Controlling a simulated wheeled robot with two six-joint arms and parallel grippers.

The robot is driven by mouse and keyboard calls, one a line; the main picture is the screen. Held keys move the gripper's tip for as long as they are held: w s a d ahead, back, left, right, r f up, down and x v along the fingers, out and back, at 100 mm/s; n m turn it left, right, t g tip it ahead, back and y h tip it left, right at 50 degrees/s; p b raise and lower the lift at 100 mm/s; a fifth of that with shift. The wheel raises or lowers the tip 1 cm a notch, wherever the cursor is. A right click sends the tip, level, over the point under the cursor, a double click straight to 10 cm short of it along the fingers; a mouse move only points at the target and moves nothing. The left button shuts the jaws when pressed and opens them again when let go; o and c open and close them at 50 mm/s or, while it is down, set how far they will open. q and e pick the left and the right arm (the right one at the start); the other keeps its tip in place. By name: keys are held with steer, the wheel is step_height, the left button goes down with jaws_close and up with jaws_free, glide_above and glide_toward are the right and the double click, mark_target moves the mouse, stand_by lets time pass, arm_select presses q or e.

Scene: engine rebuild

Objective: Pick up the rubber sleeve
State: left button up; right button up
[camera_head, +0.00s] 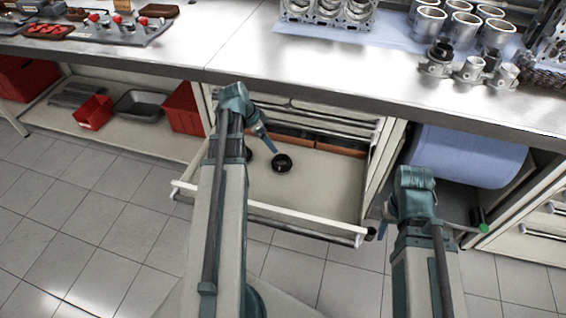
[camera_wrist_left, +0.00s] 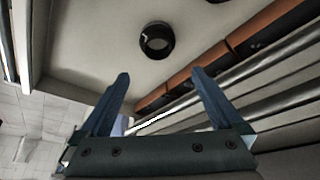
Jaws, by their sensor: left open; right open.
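A black ring-shaped piece, which looks like the rubber sleeve (camera_head: 282,163), lies on the floor of the open drawer (camera_head: 325,185). In the left wrist view the sleeve (camera_wrist_left: 157,41) sits beyond my fingertips, a little left of centre. My left gripper (camera_wrist_left: 160,80) is open and empty over the drawer, apart from the sleeve. In the head view its finger points down near the sleeve, and my left arm hides part of the drawer. My right gripper (camera_head: 384,221) is open, at the right of the drawer's front corner; its fingers are only partly visible.
Another dark piece (camera_head: 248,155) in the drawer is partly behind my left arm. Orange-brown boxes (camera_head: 340,145) line the drawer's back. The steel worktop (camera_head: 250,60) overhangs behind it, with engine parts on top. A blue roll (camera_head: 470,155) and red bins (camera_head: 94,112) sit below.

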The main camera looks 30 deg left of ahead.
arm_select(q)
steer(key=b, duration=0.7)
glide_toward(281, 158)
steer(key=d+f, duration=0.1)
steer(key=d, duration=0.1)
steer(key=b+x, duration=0.2)
steer(key=s+b+x, duration=0.1)
steer(key=b+x, duration=0.2)
steer(key=shift+d+f, duration=0.1)
steer(key=shift+f, duration=0.25)
steer(key=shift+r, duration=0.1)
steer(key=shift+c, duration=0.2)
steer(key=c, duration=0.9)
steer(key=shift+c, duration=0.2)
step_height(281, 158, up, 26)
steer(key=p, duration=2.5)
steer(key=shift+p, duration=0.35)
steer(key=shift+d, duration=0.15)
